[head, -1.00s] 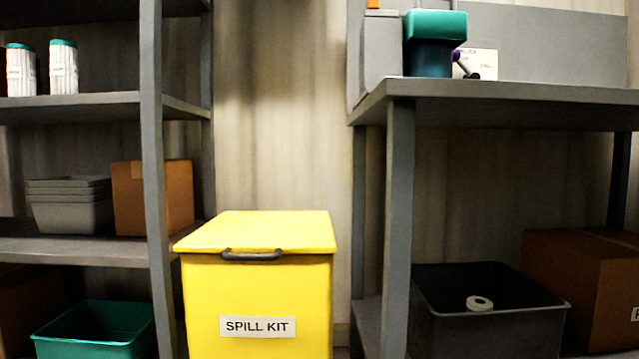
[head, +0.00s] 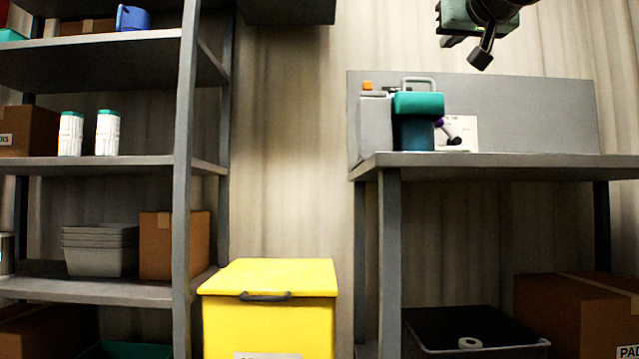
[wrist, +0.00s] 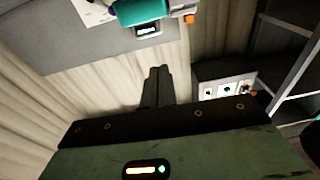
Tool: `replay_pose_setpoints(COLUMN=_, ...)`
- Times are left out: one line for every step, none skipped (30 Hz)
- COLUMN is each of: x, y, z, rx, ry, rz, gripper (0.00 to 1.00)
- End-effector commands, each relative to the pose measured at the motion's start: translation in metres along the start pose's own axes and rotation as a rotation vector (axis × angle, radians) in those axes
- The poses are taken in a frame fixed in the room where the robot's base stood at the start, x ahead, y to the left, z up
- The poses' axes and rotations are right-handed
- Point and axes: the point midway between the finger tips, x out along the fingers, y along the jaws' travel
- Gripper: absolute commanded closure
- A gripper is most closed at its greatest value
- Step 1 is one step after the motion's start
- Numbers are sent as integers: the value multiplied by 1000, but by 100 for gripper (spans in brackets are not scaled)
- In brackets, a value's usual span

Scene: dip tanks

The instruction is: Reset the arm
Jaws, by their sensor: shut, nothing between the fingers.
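My gripper (head: 481,58) hangs at the top right of the head view, above the grey bench, partly cut off by the frame edge. In the wrist view its dark fingers (wrist: 153,88) are together with nothing between them. It is in free air, apart from the bench and everything on it.
A grey bench (head: 500,166) holds a teal-topped device (head: 418,104), also in the wrist view (wrist: 142,10). A yellow spill kit bin (head: 268,310) stands between the bench and the left shelving (head: 185,180). A wall panel (wrist: 226,90) shows in the wrist view.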

Motion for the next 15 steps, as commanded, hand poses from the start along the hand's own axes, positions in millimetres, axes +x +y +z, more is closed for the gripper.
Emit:
replay_pose_setpoints(x=3, y=-6, z=5, rx=-4, ry=-26, rz=-10, gripper=100)
replay_pose_setpoints(x=4, y=-9, z=10, rx=-5, ry=-40, rz=-16, gripper=100)
replay_pose_setpoints(x=5, y=-14, z=17, rx=-10, ry=-64, rz=-25, gripper=100)
replay_pose_setpoints(x=6, y=-18, z=22, rx=-14, ry=-81, rz=-32, gripper=100)
replay_pose_setpoints(x=7, y=-22, z=28, rx=-16, ry=-101, rz=-39, gripper=100)
replay_pose_setpoints(x=8, y=-28, z=37, rx=-21, ry=-129, rz=-51, gripper=100)
replay_pose_setpoints(x=9, y=-33, z=44, rx=-26, ry=-152, rz=-60, gripper=100)
replay_pose_setpoints(x=9, y=-38, z=52, rx=-31, ry=-176, rz=-70, gripper=100)
replay_pose_setpoints(x=9, y=-45, z=63, rx=-37, ry=-211, rz=-85, gripper=100)
replay_pose_setpoints(x=9, y=-51, z=72, rx=-44, ry=-238, rz=-96, gripper=100)
replay_pose_setpoints(x=8, y=-57, z=81, rx=-49, ry=-268, rz=-108, gripper=100)
replay_pose_setpoints(x=6, y=-65, z=95, rx=-59, ry=-311, rz=-125, gripper=100)
replay_pose_setpoints(x=4, y=-72, z=106, rx=-67, ry=-347, rz=-139, gripper=100)
replay_pose_setpoints(x=1, y=-79, z=118, rx=-76, ry=-385, rz=-155, gripper=100)
replay_pose_setpoints(x=-5, y=-89, z=136, rx=-89, ry=-441, rz=-177, gripper=100)
